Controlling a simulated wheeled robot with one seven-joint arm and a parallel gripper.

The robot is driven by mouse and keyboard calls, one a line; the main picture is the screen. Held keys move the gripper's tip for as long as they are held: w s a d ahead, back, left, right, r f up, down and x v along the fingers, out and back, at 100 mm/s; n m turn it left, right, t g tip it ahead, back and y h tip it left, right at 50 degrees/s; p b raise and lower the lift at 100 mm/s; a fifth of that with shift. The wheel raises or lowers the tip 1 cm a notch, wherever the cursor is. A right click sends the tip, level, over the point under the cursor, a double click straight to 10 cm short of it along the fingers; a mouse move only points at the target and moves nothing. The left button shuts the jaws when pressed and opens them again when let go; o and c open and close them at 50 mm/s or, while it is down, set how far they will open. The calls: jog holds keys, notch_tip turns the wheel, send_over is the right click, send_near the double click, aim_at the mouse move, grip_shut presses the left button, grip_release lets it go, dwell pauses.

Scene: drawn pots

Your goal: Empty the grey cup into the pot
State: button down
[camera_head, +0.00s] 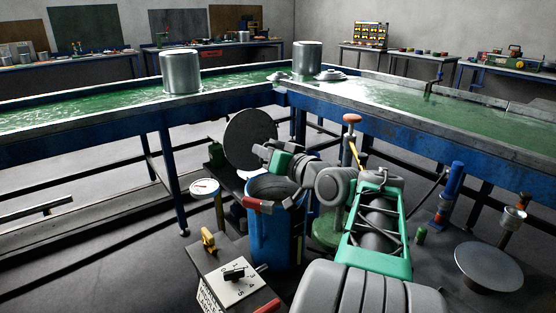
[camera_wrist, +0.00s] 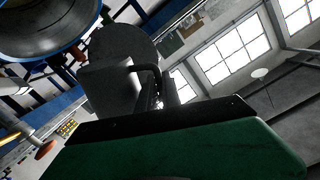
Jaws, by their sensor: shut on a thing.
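The grey cup (camera_wrist: 108,90) is in the wrist view, with its dark handle (camera_wrist: 150,72) on its right side. My gripper (camera_head: 264,152) is shut on the cup; the contact at the handle is dark. A blue, drum-like pot (camera_head: 264,235) with a dark inside stands below my gripper. A round blue-rimmed opening (camera_wrist: 45,25) shows at the upper left of the wrist view. I cannot see the cup's contents or tell its exact tilt.
A dark grey disc (camera_head: 245,135) stands on edge behind my gripper. Two metal pots, a left one (camera_head: 181,75) and a right one (camera_head: 307,58), stand on the green-topped blue benches (camera_head: 90,107). A dial gauge (camera_head: 205,187) and a switch box (camera_head: 236,280) are at front left.

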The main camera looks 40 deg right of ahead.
aim_at(267, 144)
jog(key=shift+w+d+r+m+g+p, duration=0.2)
jog(key=shift+r+m+p, duration=0.5)
jog(key=shift+p, duration=0.95)
jog(key=shift+s+d+r+m+g+p, duration=0.1)
jog(key=shift+d+r+m+p, duration=0.15)
jog(key=shift+r+m+p, duration=0.95)
dwell(1.2)
jog(key=shift+w+d+r+m+y+p, duration=0.15)
jog(key=shift+d+r+m+y+p, duration=0.3)
jog(key=shift+p, duration=2.6)
dwell(0.9)
